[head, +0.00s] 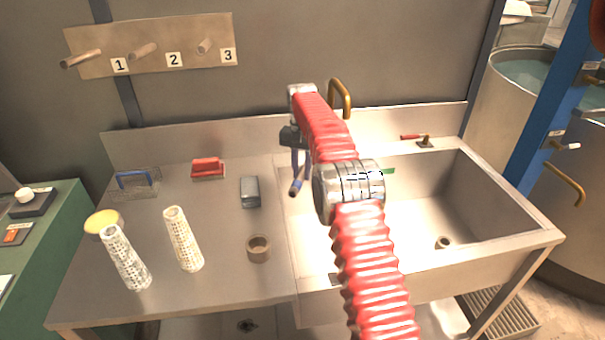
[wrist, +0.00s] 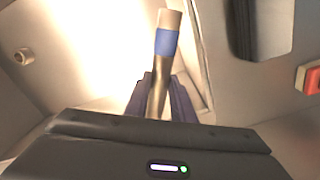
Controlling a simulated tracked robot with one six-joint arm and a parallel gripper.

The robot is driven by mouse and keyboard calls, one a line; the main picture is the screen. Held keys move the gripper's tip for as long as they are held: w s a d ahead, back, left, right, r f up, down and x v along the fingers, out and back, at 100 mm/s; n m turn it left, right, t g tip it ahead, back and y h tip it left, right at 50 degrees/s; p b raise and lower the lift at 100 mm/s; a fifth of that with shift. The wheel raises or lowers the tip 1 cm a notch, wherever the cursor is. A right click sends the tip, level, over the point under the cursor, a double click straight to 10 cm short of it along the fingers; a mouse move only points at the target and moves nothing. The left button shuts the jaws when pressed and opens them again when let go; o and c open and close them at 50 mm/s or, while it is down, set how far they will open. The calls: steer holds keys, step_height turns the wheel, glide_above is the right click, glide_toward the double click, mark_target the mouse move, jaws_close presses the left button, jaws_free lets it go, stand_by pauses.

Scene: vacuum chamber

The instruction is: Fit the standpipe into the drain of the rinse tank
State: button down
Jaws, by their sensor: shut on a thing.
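My gripper (head: 298,168) is shut on the standpipe (head: 295,187), a slim tube with a blue band. It hangs near the left wall of the rinse tank (head: 470,190), partly hidden by my red arm. In the wrist view the standpipe (wrist: 166,42) stands out between the dark fingers (wrist: 162,98), with a pale end beyond the blue band and a brownish shaft. The drain (head: 443,242) is a small brown ring on the tank floor at the right, well apart from the standpipe. The drain (wrist: 24,56) also shows at the left of the wrist view.
On the bench left of the tank stand two perforated white cylinders (head: 183,239), a brown cup (head: 258,248), a dark box (head: 250,191), a red brush (head: 208,168) and a wire basket (head: 136,183). A brass tap (head: 341,97) rises behind. The tank floor looks clear.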

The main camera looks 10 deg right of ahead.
steer(key=shift+r, duration=0.1)
stand_by(0.3)
steer(key=s+r+n, duration=0.2)
steer(key=s+r, duration=1.2)
steer(key=shift+d, duration=0.15)
steer(key=shift+s, duration=0.2)
